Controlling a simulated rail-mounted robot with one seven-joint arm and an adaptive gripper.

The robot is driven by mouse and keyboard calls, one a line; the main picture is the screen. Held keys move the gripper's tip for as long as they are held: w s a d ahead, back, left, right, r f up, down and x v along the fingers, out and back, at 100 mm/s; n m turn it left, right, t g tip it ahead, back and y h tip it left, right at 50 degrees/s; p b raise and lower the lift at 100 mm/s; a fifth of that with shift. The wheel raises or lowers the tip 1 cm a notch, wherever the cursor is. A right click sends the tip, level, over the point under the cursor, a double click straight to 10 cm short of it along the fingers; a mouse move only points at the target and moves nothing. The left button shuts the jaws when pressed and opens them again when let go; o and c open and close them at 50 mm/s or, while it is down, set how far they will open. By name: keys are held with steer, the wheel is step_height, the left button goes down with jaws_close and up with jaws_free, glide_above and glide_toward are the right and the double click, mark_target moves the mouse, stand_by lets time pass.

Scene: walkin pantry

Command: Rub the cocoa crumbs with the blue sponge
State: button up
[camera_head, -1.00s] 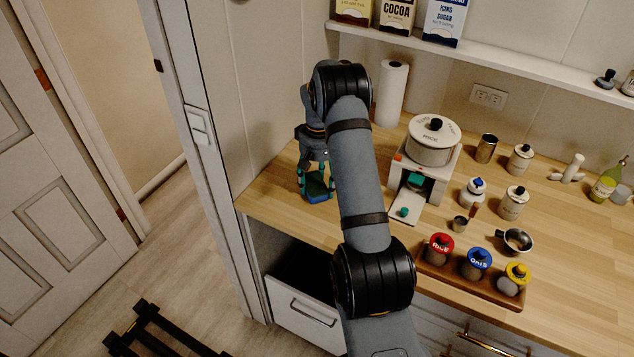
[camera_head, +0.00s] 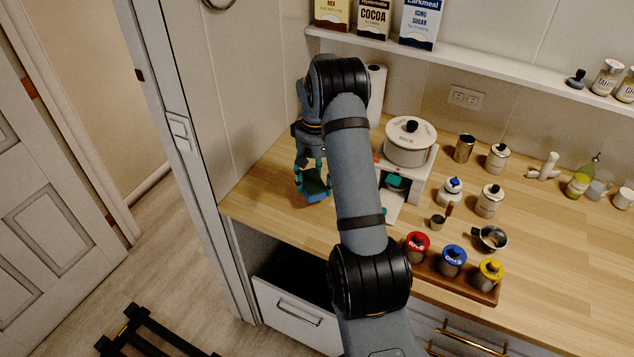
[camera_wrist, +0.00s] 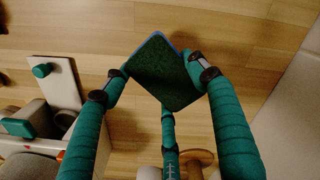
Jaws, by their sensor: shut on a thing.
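The blue sponge (camera_head: 315,184) is in my gripper (camera_head: 311,178) above the left end of the wooden counter. In the wrist view, the sponge (camera_wrist: 165,78) shows a dark green face with a thin blue edge. It is tilted, and the teal fingers of my gripper (camera_wrist: 162,75) are shut on it from both sides. Bare counter wood shows beyond it; I cannot tell whether the sponge touches the wood. I cannot make out the cocoa crumbs in either view. Small dark shapes at the wrist view's left edge are too cut off to identify.
A white stand (camera_head: 423,176) bears a lidded pot (camera_head: 409,145) right of my gripper. A paper towel roll (camera_head: 376,90) stands behind my arm. A rack (camera_head: 460,283) holds red, blue and yellow-topped jars. A drawer (camera_head: 291,309) is open below. The counter's left end is largely clear.

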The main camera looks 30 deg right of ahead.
steer(key=shift+d+r+p, duration=0.1)
steer(key=shift+r+p, duration=1.05)
steer(key=shift+r, duration=0.7)
